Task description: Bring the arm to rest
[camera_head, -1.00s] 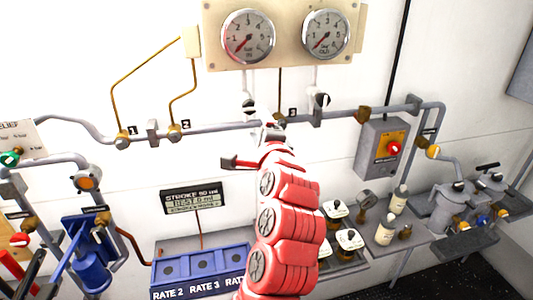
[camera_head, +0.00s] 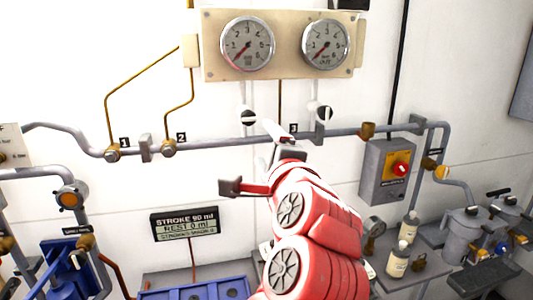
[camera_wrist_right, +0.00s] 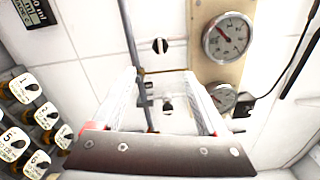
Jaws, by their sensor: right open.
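My right arm is red and reaches up from the bottom middle of the head view. Its right gripper (camera_head: 252,158) is in front of the wall near the grey pipe (camera_head: 220,145), with its fingers spread apart. In the right wrist view the right gripper (camera_wrist_right: 160,85) is open, with two pale fingers and nothing between them. The wall, a pipe and a small round black-and-white piece show beyond the fingers. I cannot tell how far the fingertips are from the pipe. The left gripper is not in view.
Two gauges (camera_head: 246,44) (camera_head: 326,44) sit on a beige panel above. A grey box with a red knob (camera_head: 400,169) and bottles (camera_head: 397,261) are at right. A stroke display (camera_head: 185,224) and a blue box (camera_head: 200,292) are low left.

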